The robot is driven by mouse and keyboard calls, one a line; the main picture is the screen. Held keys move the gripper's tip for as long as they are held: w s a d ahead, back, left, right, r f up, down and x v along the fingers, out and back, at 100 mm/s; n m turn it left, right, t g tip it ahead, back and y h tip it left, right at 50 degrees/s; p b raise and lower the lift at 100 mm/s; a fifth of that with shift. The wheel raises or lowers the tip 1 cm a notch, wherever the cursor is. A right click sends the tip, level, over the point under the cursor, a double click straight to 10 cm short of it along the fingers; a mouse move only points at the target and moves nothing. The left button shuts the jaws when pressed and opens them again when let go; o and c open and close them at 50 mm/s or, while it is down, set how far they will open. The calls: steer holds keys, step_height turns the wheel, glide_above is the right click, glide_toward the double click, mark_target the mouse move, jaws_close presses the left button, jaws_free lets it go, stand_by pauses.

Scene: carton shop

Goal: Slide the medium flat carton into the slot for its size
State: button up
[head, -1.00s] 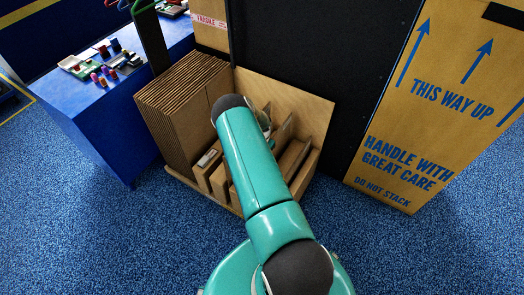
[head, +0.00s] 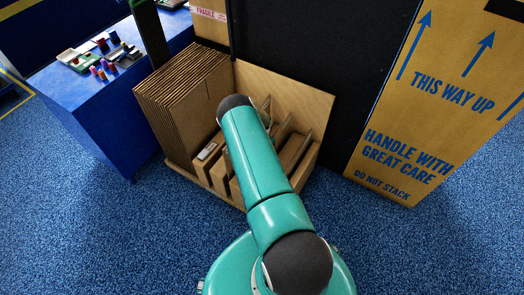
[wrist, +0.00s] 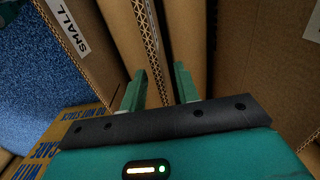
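The wooden rack (head: 290,92) stands ahead of me in the head view, with several upright flat cartons in its slots. My arm covers its middle and hides my gripper there. In the wrist view my gripper (wrist: 160,82) has its two teal fingers apart. A label reading SMALL (wrist: 68,26) is on a brown surface at the upper left. I cannot tell which carton is the medium one.
A tall stack of flat cardboard (head: 185,100) fills the rack's left side. A blue table (head: 100,110) with small items stands at the left. A large printed box (head: 415,110) and a dark panel (head: 300,40) stand at the right. The blue floor in front is open.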

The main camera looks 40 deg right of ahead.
steer(key=shift+r, duration=0.1)
step_height(320, 180, up, 14)
stand_by(0.7)
steer(key=w+a+r+n+t, duration=0.1)
steer(key=a+r, duration=0.4)
steer(key=r, duration=0.4)
steer(key=w+a+r+n, duration=0.1)
steer(key=a+r+n, duration=0.1)
steer(key=a+r, duration=0.45)
steer(key=w+a+r+n+t, duration=0.1)
steer(key=w+a+r, duration=0.15)
steer(key=r, duration=0.75)
steer(key=s+a+r+n+t+y, duration=0.1)
steer(key=s+a+r+n, duration=0.1)
steer(key=s+a+r, duration=0.35)
steer(key=s+a+r+n, duration=0.2)
steer(key=s+a+r, duration=0.1)
steer(key=a+r, duration=0.5)
steer(key=s+a+r+n+t, duration=0.1)
steer(key=s+a+r+n, duration=0.1)
steer(key=s, duration=0.4)
steer(key=s+a+r+n, duration=0.2)
steer(key=s+a+r, duration=0.1)
steer(key=s, duration=0.3)
steer(key=s+a+r+n+t+h, duration=0.1)
steer(key=s+a+r+n, duration=0.1)
steer(key=s, duration=0.4)
steer(key=shift+s+a+r+n+t, duration=0.2)
steer(key=shift+a+r+n+t, duration=0.15)
steer(key=shift+a+r, duration=0.6)
